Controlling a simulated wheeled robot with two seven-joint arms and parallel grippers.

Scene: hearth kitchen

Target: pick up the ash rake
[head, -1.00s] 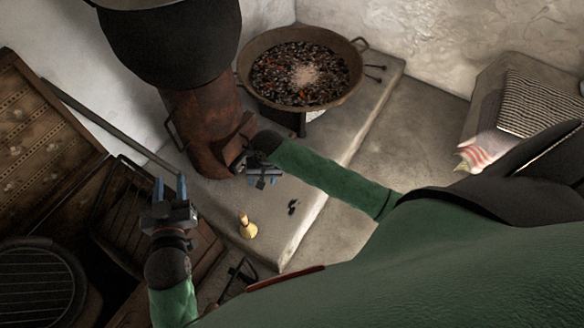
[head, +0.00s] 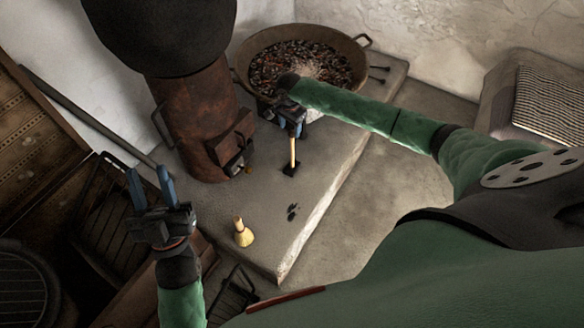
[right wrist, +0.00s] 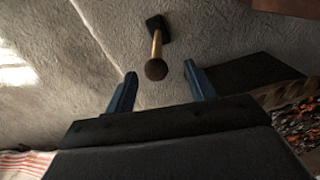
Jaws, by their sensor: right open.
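The ash rake (head: 293,151) has a pale wooden handle and a small black head. My right gripper (head: 297,132) is at the top of the handle, open. In the right wrist view, the round handle end (right wrist: 156,69) shows between the two blue fingertips of the open gripper (right wrist: 160,72), with the black head (right wrist: 157,26) beyond; contact is not visible. My left gripper (head: 149,174) is open and empty at the left.
The rusty stove (head: 200,115) stands left of the rake. A wide pan of coals (head: 359,75) is behind my right gripper. A small whisk broom (head: 243,236) and dark bits (head: 293,211) are on the front hearth. Bare hearth lies around the rake's head.

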